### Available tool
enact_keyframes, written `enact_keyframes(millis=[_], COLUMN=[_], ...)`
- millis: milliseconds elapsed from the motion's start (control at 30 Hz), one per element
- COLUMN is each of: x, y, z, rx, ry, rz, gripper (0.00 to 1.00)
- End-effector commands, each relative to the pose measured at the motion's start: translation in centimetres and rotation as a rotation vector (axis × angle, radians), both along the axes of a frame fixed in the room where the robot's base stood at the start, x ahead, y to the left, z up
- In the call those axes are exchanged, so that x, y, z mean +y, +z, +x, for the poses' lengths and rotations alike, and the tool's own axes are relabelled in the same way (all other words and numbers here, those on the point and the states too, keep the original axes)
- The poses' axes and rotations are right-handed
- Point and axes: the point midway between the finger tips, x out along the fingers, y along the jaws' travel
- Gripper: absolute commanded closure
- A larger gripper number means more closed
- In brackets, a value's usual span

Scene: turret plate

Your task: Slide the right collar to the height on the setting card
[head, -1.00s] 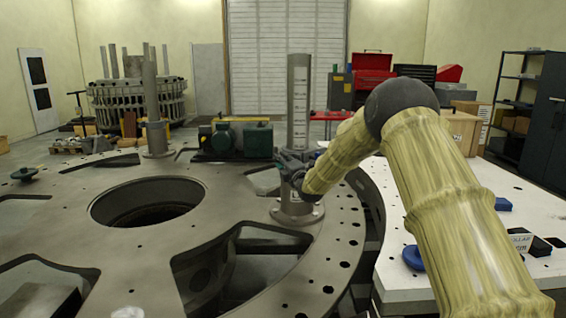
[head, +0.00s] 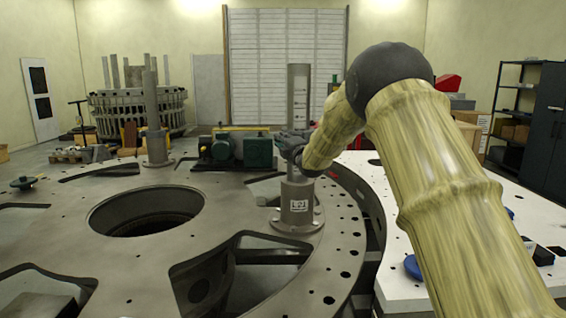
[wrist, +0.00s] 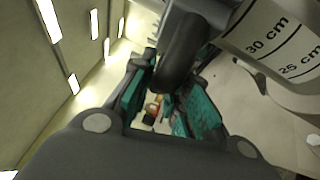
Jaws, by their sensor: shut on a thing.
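The right post (head: 299,88) stands upright on the big turret plate (head: 130,265), with a marked scale on its face. In the wrist view the scale (wrist: 275,42) shows 30 cm and 25 cm marks. My gripper (head: 290,148) is at the post, partway up, above its labelled foot (head: 297,207). In the wrist view my gripper's teal pads (wrist: 168,98) are at the collar's dark grey handle (wrist: 182,52), and the jaws are shut on it. The collar's ring is mostly hidden. The setting card is not readable; my arm covers most of the white side table.
The left post (head: 154,120) stands further back on the plate. The plate has a large round hole (head: 146,210) and several cut-outs. The white side table (head: 400,290) is on the right with blue items.

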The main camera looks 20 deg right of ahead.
Motion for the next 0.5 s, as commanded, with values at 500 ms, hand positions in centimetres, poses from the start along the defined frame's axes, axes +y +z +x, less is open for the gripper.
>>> enact_keyframes(millis=[500], x=[0.1], y=[8.8], z=[0.0], rx=[-0.005], ry=[0.002], rz=[-0.001], gripper=[1.0])
